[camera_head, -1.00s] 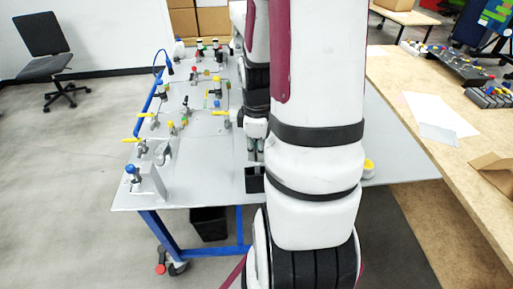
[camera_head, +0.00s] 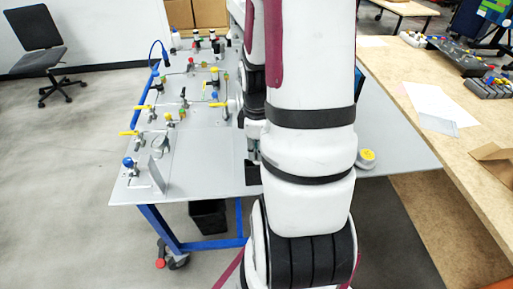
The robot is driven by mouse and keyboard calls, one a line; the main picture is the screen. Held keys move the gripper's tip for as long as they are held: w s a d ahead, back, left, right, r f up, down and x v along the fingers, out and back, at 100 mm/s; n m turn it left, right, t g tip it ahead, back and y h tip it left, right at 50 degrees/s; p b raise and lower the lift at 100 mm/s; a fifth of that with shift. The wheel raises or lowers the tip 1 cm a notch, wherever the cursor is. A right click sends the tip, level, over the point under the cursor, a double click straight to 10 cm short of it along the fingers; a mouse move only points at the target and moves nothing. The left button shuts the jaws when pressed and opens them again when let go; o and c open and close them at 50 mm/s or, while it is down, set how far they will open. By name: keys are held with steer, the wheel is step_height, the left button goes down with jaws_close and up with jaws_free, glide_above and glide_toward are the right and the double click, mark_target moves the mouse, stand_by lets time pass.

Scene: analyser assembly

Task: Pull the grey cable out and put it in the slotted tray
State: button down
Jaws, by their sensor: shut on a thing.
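My gripper (camera_head: 253,157) is small in the head view, over the middle of the grey table, and mostly hidden behind my white arm. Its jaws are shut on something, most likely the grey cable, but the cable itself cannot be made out. A small black open box (camera_head: 253,173), possibly the slotted tray, stands just below the gripper and is partly covered by my arm. I cannot tell whether the gripper touches it.
The grey table (camera_head: 210,175) carries a board of pipes and yellow-handled valves (camera_head: 143,107) on the left. An upright metal plate (camera_head: 158,172) stands near its front left. A yellow-topped grey part (camera_head: 366,158) sits right of my arm. The table's front right is bare.

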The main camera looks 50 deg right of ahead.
steer(key=shift+f, duration=0.1)
steer(key=c, duration=1.6)
jaws_free()
steer(key=shift+o, duration=0.2)
steer(key=shift+s+r+p, duration=0.1)
steer(key=shift+r+p, duration=2.55)
steer(key=shift+r, duration=0.9)
